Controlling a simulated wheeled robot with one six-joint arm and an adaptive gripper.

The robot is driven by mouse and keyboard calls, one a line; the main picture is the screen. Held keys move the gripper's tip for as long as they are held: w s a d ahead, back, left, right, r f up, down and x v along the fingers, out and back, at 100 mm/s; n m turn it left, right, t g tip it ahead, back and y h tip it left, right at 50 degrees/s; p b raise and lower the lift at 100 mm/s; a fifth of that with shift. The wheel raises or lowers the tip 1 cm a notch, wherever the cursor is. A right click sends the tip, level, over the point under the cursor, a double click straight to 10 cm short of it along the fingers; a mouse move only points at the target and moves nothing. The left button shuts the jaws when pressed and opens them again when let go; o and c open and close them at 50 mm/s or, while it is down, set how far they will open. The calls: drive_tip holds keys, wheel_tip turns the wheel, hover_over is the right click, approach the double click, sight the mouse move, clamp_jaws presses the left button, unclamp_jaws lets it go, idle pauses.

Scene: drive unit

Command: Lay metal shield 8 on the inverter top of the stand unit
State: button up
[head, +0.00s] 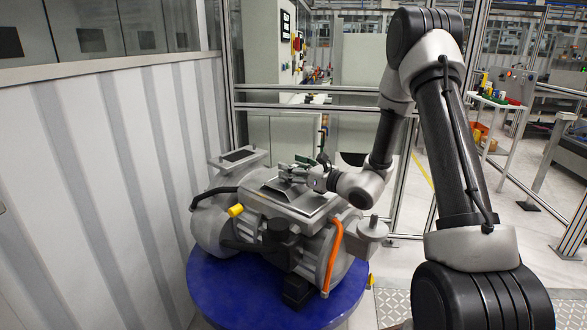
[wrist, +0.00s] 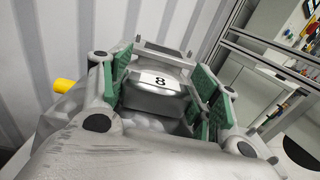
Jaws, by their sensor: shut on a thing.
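The stand unit (head: 212,228) is a grey drive unit on a round blue stand. My gripper (head: 295,172) is over its inverter top, coming from the right. In the wrist view my gripper (wrist: 162,92) has its green-padded fingers on both sides of metal shield 8 (wrist: 152,98), a grey piece with a white label marked 8. The gripper is shut on the shield. In the head view the shield (head: 298,209) shows as a grey plate on or just above the inverter top; I cannot tell if it rests there. The fingers hide part of its middle.
An orange cable (head: 333,258) and a yellow plug (head: 236,210) are on the unit's near side. The blue stand (head: 225,290) has bare rim in front. A corrugated wall (head: 90,190) is close on the left. Metal fence rails (head: 300,107) run behind.

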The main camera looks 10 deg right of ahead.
drive_tip(key=shift+f, duration=0.1)
drive_tip(key=o, duration=1.2)
